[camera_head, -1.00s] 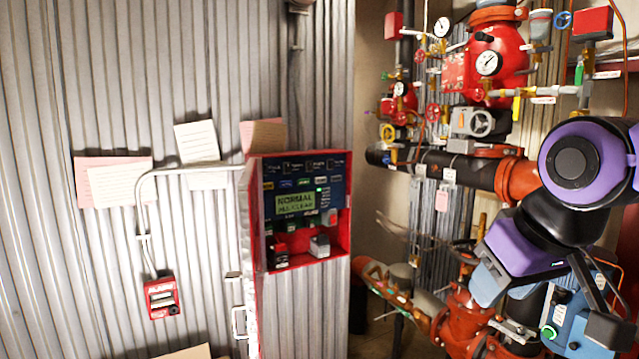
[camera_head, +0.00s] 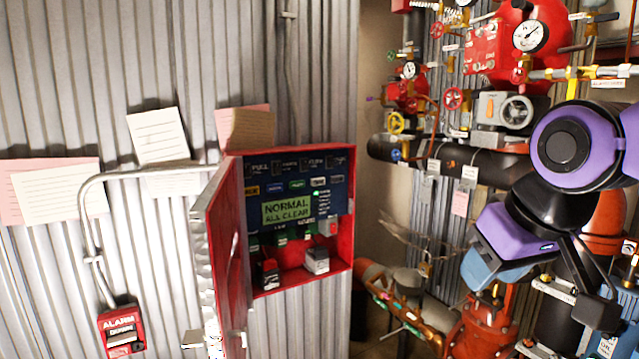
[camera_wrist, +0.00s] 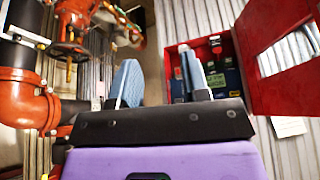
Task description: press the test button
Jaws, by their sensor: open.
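The alarm panel (camera_head: 300,210) is inside an open red cabinet (camera_head: 347,258) on the corrugated wall. Its green screen (camera_head: 287,211) reads NORMAL ALL CLEAR. Small buttons and labels sit around the screen; their lettering is too small to tell which one is the test button. The panel also shows upside down in the wrist view (camera_wrist: 228,52). My gripper (camera_wrist: 160,64) is open with nothing between its fingers. Its right finger overlaps the cabinet in the wrist view and hides part of the panel. In the head view my arm is well to the right of the cabinet, apart from it.
The cabinet's red door (camera_head: 228,265) stands open on the left side. A red alarm box (camera_head: 121,331) hangs on the wall at lower left. Red valves, gauges and a thick black pipe (camera_head: 470,165) crowd the right side, close to my arm.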

